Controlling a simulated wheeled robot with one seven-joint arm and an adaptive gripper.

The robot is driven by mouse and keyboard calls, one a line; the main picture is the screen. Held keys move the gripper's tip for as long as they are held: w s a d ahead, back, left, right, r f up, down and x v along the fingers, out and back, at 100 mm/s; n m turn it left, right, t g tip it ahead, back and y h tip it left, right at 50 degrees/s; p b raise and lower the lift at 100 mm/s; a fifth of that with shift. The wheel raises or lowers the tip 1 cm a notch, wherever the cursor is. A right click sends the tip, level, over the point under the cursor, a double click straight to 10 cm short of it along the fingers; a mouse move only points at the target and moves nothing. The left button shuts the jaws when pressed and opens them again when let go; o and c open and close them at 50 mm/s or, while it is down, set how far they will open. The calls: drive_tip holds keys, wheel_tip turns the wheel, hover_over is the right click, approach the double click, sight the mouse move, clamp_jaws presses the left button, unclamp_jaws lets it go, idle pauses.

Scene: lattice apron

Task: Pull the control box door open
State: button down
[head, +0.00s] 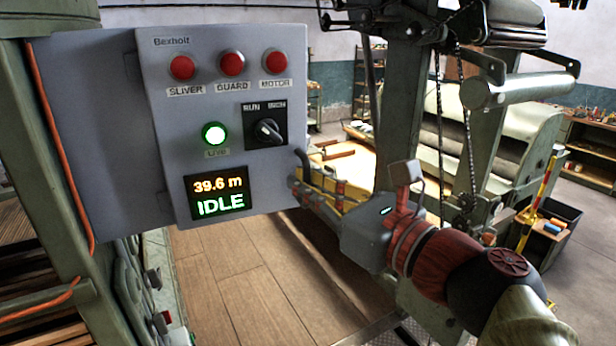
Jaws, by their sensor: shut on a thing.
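The control box (90,130) is a grey metal housing on the green machine post at the left. Its paler grey door (210,110) faces me, with lamps, a selector knob and a display on it. A dark curved handle (302,158) shows at the door's right edge. My gripper (298,182) is at that edge, shut on the handle. The fingers hide the handle's lower part. I cannot tell from this view whether there is a gap between door and box.
The display (216,194) reads 39.6 m and IDLE; a green lamp (214,134) is lit. An orange cable (60,140) runs down the left post. A green machine frame (410,120) stands behind my arm. Wooden floor (250,270) lies open below the door.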

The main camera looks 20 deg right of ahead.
drive_tip(key=shift+s+a, duration=0.15)
drive_tip(key=shift+s, duration=0.25)
drive_tip(key=c, duration=2)
unclamp_jaws()
drive_tip(key=shift+c, duration=0.2)
drive_tip(key=shift+o, duration=0.2)
